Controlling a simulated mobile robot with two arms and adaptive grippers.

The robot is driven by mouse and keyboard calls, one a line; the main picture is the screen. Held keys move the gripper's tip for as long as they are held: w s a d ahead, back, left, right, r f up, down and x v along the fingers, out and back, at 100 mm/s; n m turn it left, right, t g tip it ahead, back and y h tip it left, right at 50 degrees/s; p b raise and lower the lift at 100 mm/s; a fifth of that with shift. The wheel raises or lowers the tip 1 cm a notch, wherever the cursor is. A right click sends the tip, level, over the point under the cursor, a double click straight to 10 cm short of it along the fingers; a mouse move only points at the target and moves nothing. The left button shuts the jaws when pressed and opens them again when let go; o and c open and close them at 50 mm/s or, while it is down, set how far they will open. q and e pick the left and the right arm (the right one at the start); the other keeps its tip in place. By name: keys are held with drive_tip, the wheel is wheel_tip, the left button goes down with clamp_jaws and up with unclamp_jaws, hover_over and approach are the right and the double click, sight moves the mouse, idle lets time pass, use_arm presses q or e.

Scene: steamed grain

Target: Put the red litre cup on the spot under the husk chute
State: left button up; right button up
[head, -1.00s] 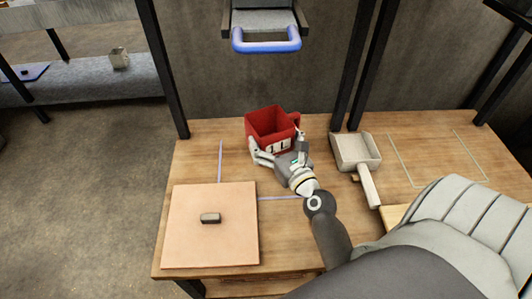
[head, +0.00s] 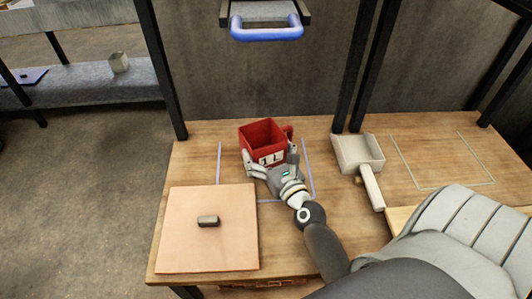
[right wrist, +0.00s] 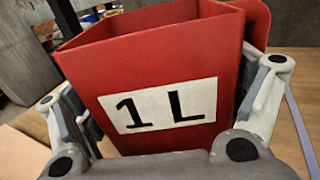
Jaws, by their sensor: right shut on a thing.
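The red litre cup (head: 258,136) is a square, open-topped cup with a handle at its right and a white "1 L" label. My right gripper (head: 271,157) is shut on it, one finger on each side. In the right wrist view the cup (right wrist: 165,75) fills the space between the fingers. The cup shows within the blue-lined outline (head: 219,165) on the table, below the husk chute (head: 265,12) with its blue handle (head: 267,34). I cannot tell if the cup's base touches the table. My left gripper is out of view.
A pale scoop (head: 357,152) lies right of the cup, beside a black post (head: 352,80). A second, pale outline (head: 455,186) at the right is empty.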

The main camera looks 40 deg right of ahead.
drive_tip(key=shift+f, duration=0.1)
drive_tip(key=o, duration=0.8)
drive_tip(key=shift+r, duration=0.2)
drive_tip(key=s, duration=0.3)
drive_tip(key=s+a+b, duration=0.1)
drive_tip(key=s, duration=0.6)
drive_tip(key=shift+s+a+f, duration=0.2)
drive_tip(key=shift+s+a, duration=0.05)
drive_tip(key=shift+a, duration=0.15)
drive_tip(key=shift+s+a+r+b, duration=0.1)
drive_tip(key=shift+s+b, duration=0.3)
drive_tip(key=shift+s, duration=0.3)
